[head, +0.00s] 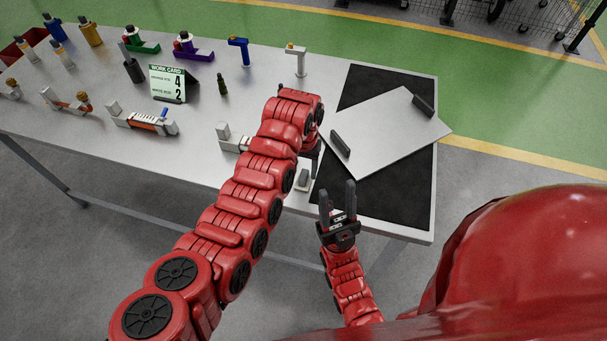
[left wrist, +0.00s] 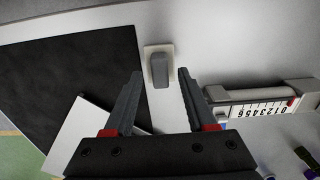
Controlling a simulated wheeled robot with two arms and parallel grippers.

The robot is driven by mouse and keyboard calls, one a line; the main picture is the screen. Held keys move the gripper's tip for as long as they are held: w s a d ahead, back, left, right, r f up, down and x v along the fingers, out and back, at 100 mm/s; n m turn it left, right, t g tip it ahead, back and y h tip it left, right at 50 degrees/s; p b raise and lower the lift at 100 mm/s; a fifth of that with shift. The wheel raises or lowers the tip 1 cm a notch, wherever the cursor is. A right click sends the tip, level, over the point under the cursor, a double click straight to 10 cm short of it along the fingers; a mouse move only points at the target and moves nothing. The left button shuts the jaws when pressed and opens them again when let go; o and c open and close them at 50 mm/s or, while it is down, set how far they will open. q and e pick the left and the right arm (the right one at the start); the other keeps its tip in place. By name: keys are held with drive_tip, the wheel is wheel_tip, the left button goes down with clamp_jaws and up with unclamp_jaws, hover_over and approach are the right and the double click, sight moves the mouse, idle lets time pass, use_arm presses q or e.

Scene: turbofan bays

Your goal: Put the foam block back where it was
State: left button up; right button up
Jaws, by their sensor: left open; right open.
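A small grey block (head: 304,176), which looks like the foam block, sits on a pale square pad (head: 301,187) near the table's front edge, left of the black mat. In the left wrist view the block (left wrist: 159,70) stands on its pad (left wrist: 152,48). My left gripper (left wrist: 160,78) is open, its fingers on either side of the block's line of view. I cannot tell how high they are above it. My left forearm mostly hides this gripper in the head view. My right gripper (head: 337,190) is open and empty, fingers up, at the front edge by the mat.
A grey plate (head: 385,130) with two dark handles lies askew on the black mat (head: 375,80). A caliper-like tool (left wrist: 262,96) lies beside the block.

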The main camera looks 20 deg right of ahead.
sight(304, 175)
use_arm(q)
wheel_tip(304, 175, up, 10)
drive_tip(key=shift+f+b, duration=0.25)
drive_tip(key=shift+b, duration=0.1)
